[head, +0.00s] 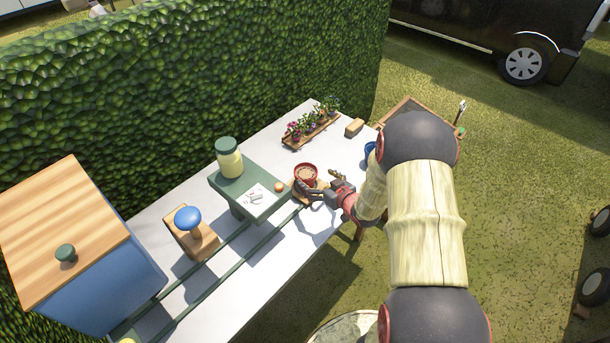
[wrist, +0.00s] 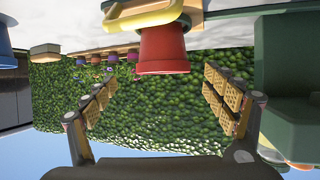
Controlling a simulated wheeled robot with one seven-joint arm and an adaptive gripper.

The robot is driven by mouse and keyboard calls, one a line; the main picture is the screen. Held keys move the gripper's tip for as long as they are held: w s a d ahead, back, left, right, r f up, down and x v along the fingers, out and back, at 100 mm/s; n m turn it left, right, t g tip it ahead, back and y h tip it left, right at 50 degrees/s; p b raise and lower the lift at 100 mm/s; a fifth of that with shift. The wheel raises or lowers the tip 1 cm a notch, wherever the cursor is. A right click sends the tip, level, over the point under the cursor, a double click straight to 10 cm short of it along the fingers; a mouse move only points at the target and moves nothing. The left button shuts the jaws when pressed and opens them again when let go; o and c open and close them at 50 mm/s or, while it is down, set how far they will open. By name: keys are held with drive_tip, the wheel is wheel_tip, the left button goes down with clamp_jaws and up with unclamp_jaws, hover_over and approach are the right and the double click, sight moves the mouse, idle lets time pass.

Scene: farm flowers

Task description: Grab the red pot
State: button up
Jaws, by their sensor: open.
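The red pot (head: 306,173) stands upright on a small wooden base (head: 297,197) on the white table, with brown soil visible inside. My gripper (head: 318,180) is open beside the pot, reaching in from the right, its fingers spread toward it. In the wrist view, which looks upside down, the red pot (wrist: 163,50) hangs at the top centre, between the lines of the two spread fingers and seemingly ahead of their tips. My open gripper (wrist: 160,92) holds nothing there. Whether a finger touches the pot cannot be told.
A tray of flowers (head: 312,132), a wooden block (head: 354,127) and a blue pot (head: 369,149) lie behind. Green rails (head: 222,268) run along the table.

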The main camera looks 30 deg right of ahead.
sight(301, 169)
drive_tip(key=shift+b+x, duration=0.35)
drive_tip(key=shift+x, duration=1.15)
drive_tip(key=shift+a+b+x, duration=0.1)
drive_tip(key=shift+b+x, duration=0.2)
drive_tip(key=shift+x, duration=0.9)
drive_tip(key=shift+a+b+x, duration=0.15)
drive_tip(key=shift+b+x, duration=0.1)
drive_tip(key=shift+x, duration=0.95)
drive_tip(key=shift+c, duration=1.4)
drive_tip(key=c, duration=1.1)
drive_tip(key=shift+r, duration=0.1)
drive_tip(key=shift+c, duration=1.2)
drive_tip(key=shift+r, duration=0.1)
